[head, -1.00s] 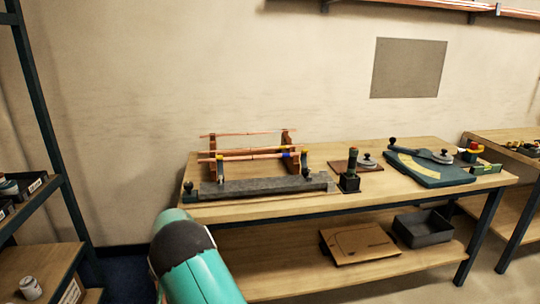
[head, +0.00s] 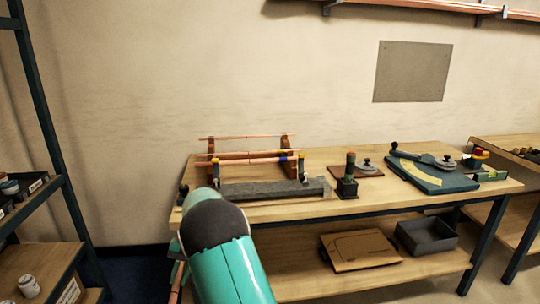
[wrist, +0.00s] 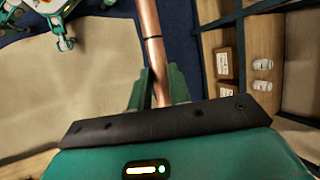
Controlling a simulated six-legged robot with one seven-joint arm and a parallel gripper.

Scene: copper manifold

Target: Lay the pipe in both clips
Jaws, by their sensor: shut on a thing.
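In the wrist view a copper pipe (wrist: 150,40) runs between the two green fingers of my gripper (wrist: 160,88), which is shut on it. A collar or joint shows on the pipe. On the bench, a grey bar (head: 270,188) carries two small upright dark, yellow-topped parts that look like the clips: a right one (head: 301,168) and a left one (head: 215,172), the latter close above my arm in the picture.
Copper pipes lie on a brown rack (head: 285,145) behind the grey bar. A dark upright tool (head: 348,180) and a bending tool (head: 430,172) stand to the right on the bench (head: 320,205). A shelf unit (head: 45,130) stands at left.

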